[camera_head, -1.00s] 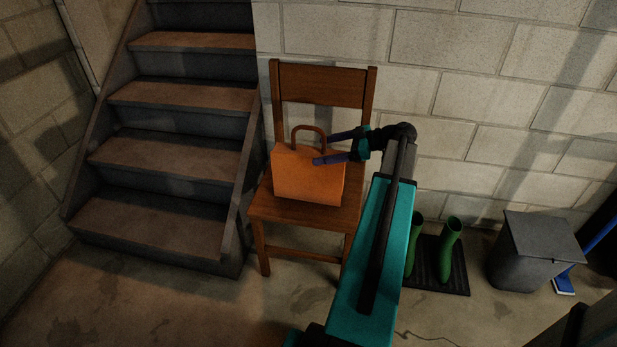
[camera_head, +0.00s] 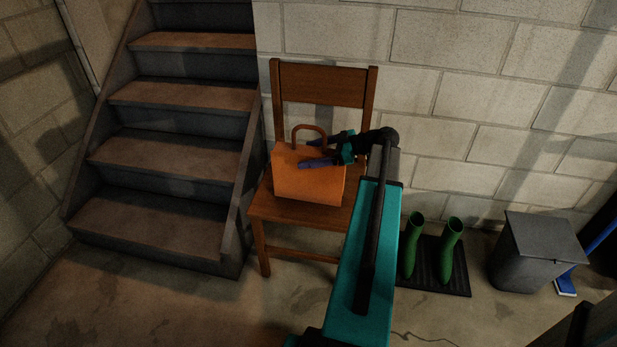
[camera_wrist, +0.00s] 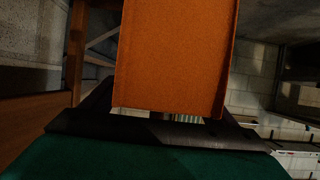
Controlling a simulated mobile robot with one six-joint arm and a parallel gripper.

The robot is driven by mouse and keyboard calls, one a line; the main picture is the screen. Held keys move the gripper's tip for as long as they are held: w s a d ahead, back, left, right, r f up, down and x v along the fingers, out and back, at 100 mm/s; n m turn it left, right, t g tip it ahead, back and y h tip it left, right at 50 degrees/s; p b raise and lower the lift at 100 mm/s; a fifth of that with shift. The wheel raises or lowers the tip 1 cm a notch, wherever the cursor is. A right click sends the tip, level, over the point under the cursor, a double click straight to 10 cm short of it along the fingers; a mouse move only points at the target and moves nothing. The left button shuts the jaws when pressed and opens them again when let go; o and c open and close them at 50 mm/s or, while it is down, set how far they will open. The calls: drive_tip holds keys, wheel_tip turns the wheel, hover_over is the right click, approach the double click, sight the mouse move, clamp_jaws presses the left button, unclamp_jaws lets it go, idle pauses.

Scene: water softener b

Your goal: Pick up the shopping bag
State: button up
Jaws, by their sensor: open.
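The orange shopping bag (camera_head: 309,182) stands upright on the seat of the wooden chair (camera_head: 292,214), with its looped handle (camera_head: 309,131) sticking up. My gripper (camera_head: 311,153) is open at the bag's upper right, with its dark fingers pointing left along the top of the bag. In the wrist view the bag (camera_wrist: 175,55) fills the upper middle, and my gripper (camera_wrist: 165,115) shows at its lower edge, with a finger on each side. The fingertips are hidden behind the bag there. I cannot tell whether the fingers touch it.
The chair's backrest (camera_head: 322,84) rises behind the bag, close to the block wall. Wooden stairs (camera_head: 165,150) stand to the left. Green boots (camera_head: 446,250) on a dark mat (camera_head: 428,275) and a grey bin (camera_head: 533,255) are on the floor to the right.

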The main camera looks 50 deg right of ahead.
sight(296, 148)
drive_tip(key=shift+w+f, duration=0.1)
drive_tip(key=shift+w, duration=0.05)
idle(0.4)
drive_tip(key=c, duration=1.7)
drive_tip(key=shift+c, duration=0.2)
drive_tip(key=shift+r+p, duration=0.4)
drive_tip(key=shift+r, duration=1.45)
drive_tip(key=s+a, duration=0.3)
drive_tip(key=s, duration=0.4)
drive_tip(key=s+a+r+p, duration=0.1)
drive_tip(key=s+a, duration=0.3)
drive_tip(key=s, duration=0.3)
drive_tip(key=shift+s+r, duration=0.2)
drive_tip(key=shift+a, duration=0.1)
